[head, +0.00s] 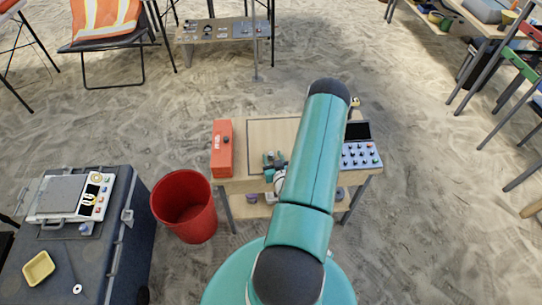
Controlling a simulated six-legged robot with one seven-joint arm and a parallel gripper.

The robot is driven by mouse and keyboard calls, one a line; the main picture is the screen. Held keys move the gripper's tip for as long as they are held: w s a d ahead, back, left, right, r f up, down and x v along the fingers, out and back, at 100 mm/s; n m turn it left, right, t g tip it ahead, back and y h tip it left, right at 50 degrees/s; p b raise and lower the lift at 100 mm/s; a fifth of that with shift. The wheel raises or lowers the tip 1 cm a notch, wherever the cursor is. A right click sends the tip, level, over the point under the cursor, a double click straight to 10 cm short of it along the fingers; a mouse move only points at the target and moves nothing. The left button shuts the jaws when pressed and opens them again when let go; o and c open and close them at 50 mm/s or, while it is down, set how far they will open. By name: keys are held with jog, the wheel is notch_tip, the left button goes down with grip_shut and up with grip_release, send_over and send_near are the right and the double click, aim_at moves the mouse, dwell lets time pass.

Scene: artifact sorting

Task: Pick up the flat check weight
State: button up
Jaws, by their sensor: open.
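I cannot pick out the flat check weight with certainty. A small pale disc (77,289) lies near the front edge of the dark case at lower left, with a thin rod beside it. My gripper (270,160) is small in the head view, over the left part of the wooden work table (265,132). It is open, and I see nothing held in it. My teal arm hides much of the table top and part of the gripper.
The dark case (128,235) carries a scale (62,193) and a yellow tray (38,268). A red bin (184,207) stands between case and table.

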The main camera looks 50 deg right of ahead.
aim_at(271, 155)
jog(key=x, duration=0.4)
jog(key=shift+w, duration=0.2)
grip_shut()
jog(key=shift+r, duration=0.15)
